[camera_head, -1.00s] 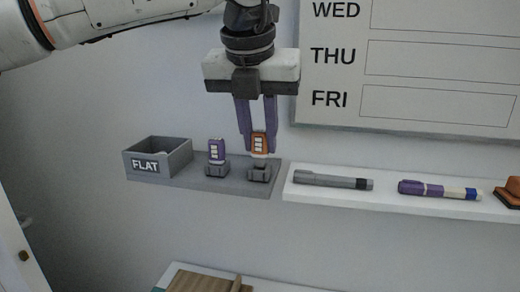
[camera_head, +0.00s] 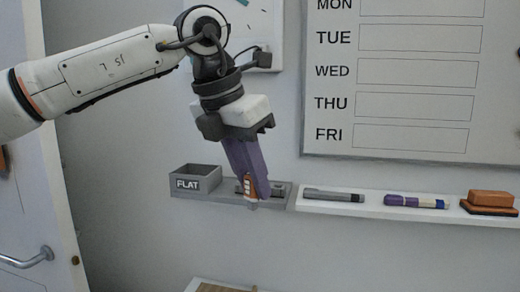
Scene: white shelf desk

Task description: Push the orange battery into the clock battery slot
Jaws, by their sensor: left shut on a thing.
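My left gripper (camera_head: 249,186) comes in from the left and points down, tilted. Its purple fingers are shut on the orange battery (camera_head: 247,189), of which a narrow orange and white strip shows between them. The battery is in front of the grey battery holder (camera_head: 216,193) on the wall shelf, and the fingers hide part of that holder. The purple battery is not visible now. The clock and its battery slot cannot be made out; a white-edged panel (camera_head: 262,30) with small coloured marks is partly behind my arm. My right gripper is not in view.
The grey box marked FLAT (camera_head: 196,180) stands at the holder's left end. The white shelf (camera_head: 375,207) carries a grey marker (camera_head: 333,195), a purple marker (camera_head: 415,201) and an orange eraser (camera_head: 490,200). A weekday board (camera_head: 312,90) hangs above. A door handle (camera_head: 27,259) is at lower left.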

